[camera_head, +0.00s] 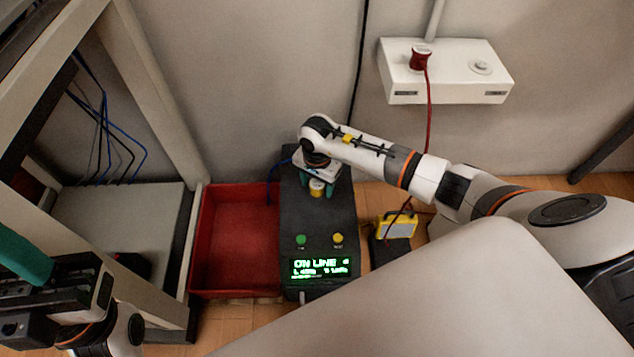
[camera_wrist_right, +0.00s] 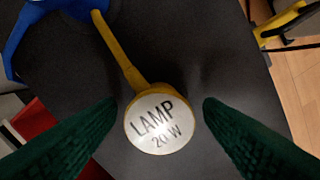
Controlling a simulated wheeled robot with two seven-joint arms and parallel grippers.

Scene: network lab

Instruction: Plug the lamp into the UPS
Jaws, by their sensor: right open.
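The UPS (camera_head: 318,222) is a dark box on the floor with a lit green "ON LINE" display. A round yellow plug (camera_head: 317,190) with a white cap is at its top, towards the back. In the right wrist view the plug (camera_wrist_right: 160,124) reads "LAMP 20 W", and a yellow cord runs up and left from it. I cannot tell whether it is seated in a socket. My right gripper (camera_head: 316,182) is over it, open, with its green fingers (camera_wrist_right: 160,104) on either side of the plug. My left gripper (camera_head: 50,285) is at the lower left, partly cut off.
A blue plug or cable (camera_wrist_right: 35,28) lies beside the lamp cord. A red tray (camera_head: 235,245) stands left of the UPS, by a rack (camera_head: 150,90). A yellow device (camera_head: 397,226) is at the right. A red plug (camera_head: 420,57) sits in the white wall box (camera_head: 445,75).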

